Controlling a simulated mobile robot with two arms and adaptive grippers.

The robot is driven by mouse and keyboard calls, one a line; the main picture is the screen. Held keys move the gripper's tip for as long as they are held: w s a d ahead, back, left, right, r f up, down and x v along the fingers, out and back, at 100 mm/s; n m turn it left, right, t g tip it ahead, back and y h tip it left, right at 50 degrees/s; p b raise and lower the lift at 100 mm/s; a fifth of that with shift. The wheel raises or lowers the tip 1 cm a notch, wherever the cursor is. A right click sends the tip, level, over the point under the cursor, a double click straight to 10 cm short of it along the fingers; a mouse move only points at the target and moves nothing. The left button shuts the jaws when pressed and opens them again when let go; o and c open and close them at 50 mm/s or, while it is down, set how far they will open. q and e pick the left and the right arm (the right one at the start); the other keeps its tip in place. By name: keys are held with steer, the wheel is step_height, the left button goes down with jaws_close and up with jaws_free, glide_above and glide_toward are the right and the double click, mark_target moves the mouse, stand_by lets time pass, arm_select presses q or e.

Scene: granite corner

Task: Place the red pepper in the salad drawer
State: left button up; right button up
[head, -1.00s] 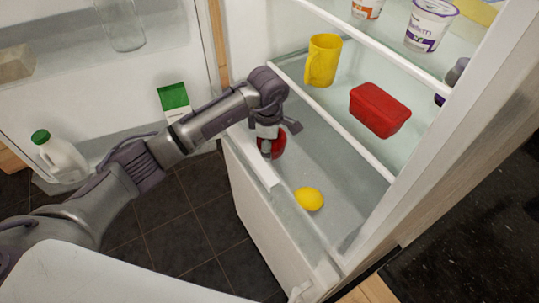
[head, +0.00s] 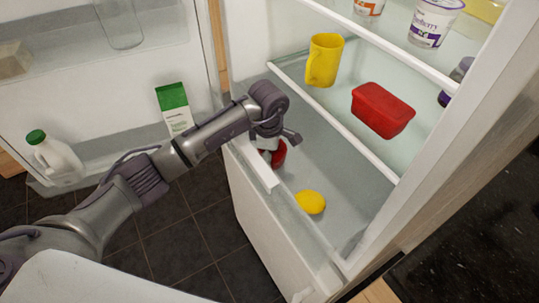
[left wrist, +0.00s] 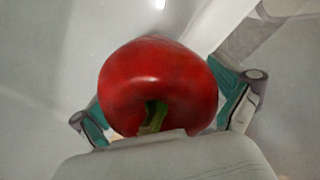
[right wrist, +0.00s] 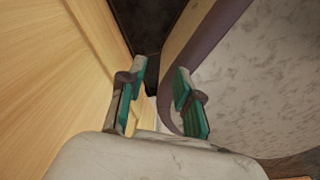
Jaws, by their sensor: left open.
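The red pepper (head: 280,154) is inside the salad drawer (head: 255,212), near its left end and close to the front wall, partly hidden by my left gripper (head: 269,142). The drawer is pulled out at the bottom of the fridge. In the left wrist view the pepper (left wrist: 158,80) sits between the two fingers of my left gripper (left wrist: 165,112), its green stem towards the palm. The fingers are open around it. I cannot tell whether either touches it. My right gripper (right wrist: 157,98) shows only in its own wrist view, open and empty.
A lemon (head: 311,202) lies in the drawer, to the right of the pepper. On the shelf above stand a yellow mug (head: 324,60) and a red container (head: 381,110). The open fridge door at left holds a carton (head: 174,108) and a milk bottle (head: 55,157).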

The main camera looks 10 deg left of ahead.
arm_select(q)
steer(key=shift+r, duration=0.1)
steer(key=shift+r+p, duration=0.25)
steer(key=shift+p, duration=0.05)
steer(key=r, duration=0.7)
steer(key=s+r+b, duration=0.1)
steer(key=r, duration=0.3)
steer(key=shift+r, duration=0.3)
